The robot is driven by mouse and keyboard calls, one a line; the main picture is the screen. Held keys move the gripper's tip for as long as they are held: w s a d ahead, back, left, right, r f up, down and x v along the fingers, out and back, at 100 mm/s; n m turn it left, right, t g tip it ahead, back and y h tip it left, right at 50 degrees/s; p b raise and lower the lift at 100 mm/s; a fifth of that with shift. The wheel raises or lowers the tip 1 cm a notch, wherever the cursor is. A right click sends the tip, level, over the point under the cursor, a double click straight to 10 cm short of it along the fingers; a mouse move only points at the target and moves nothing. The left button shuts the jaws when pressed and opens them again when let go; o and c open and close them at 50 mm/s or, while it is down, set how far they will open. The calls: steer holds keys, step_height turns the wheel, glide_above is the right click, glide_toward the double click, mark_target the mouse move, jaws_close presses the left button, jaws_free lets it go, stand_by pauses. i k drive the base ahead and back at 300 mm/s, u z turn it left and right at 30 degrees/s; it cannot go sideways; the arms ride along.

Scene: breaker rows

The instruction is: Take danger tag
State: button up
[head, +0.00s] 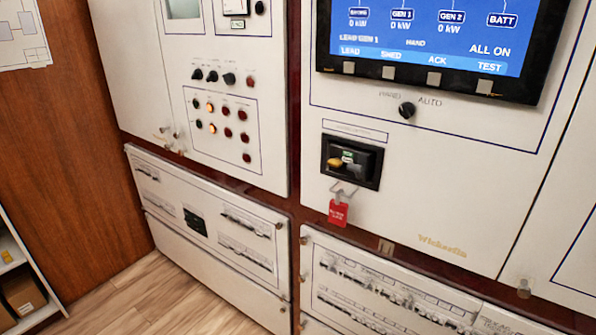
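A red danger tag (338,213) hangs on the front of the white switchboard cabinet. It hangs from a thin metal hook (345,190) just below a black recessed breaker unit (351,162) with a yellow handle. The tag carries pale lettering too small to read. Nothing touches the tag apart from its hook. My gripper is not in view.
A blue display screen (440,40) is above, with a black rotary switch (407,109) below it. Breaker rows (380,295) fill the lower panels. A shelf with a cardboard box (24,295) stands at lower left. The wooden floor (165,300) is clear.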

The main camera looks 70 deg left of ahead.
mark_target(338, 210)
steer(key=u, duration=4.3)
steer(key=k, duration=0.65)
steer(key=z, duration=1.5)
